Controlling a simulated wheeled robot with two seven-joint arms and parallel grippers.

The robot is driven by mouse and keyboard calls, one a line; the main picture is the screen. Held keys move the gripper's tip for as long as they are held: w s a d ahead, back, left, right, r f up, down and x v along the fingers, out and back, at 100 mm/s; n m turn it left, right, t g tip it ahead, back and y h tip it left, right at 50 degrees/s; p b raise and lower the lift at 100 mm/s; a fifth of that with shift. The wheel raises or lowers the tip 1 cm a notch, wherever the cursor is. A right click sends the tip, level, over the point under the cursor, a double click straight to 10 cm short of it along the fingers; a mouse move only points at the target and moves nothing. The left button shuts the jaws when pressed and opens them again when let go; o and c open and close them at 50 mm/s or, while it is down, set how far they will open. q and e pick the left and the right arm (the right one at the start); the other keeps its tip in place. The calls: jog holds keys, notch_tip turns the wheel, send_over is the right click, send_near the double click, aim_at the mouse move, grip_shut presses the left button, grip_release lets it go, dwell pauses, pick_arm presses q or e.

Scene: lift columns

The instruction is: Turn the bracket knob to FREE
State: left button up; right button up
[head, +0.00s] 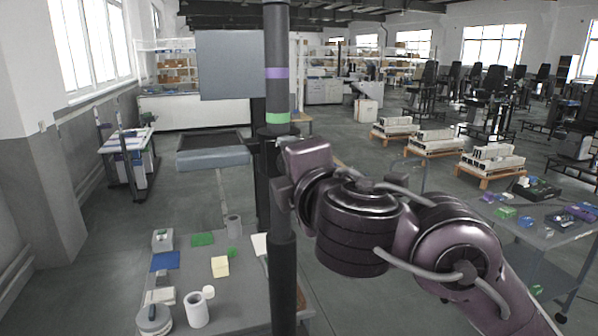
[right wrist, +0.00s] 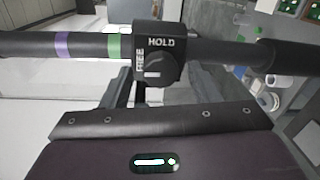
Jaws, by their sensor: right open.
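The bracket knob (right wrist: 155,68) is a dark round dial on a black block on the column, labelled HOLD above and FREE at its left in the right wrist view. A short white mark shows on its face; I cannot tell exactly which label it points to. The dark column (head: 275,55) has purple and green bands and also crosses the right wrist view (right wrist: 25,45). My right gripper (right wrist: 152,90) is open, close to the knob, with its fingers partly hidden; no grip on the knob shows. In the head view my right arm is at the column. My left gripper is not in view.
A grey panel (head: 237,65) stands beside the column. A table (head: 235,300) at lower left holds cups, cards and small boxes. Another table (head: 540,235) with small items stands at right. Pallets (head: 430,148) with parts stand farther back. Open floor lies left of the column.

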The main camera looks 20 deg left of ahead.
jog(key=p+v, duration=0.1)
jog(key=v, duration=0.6)
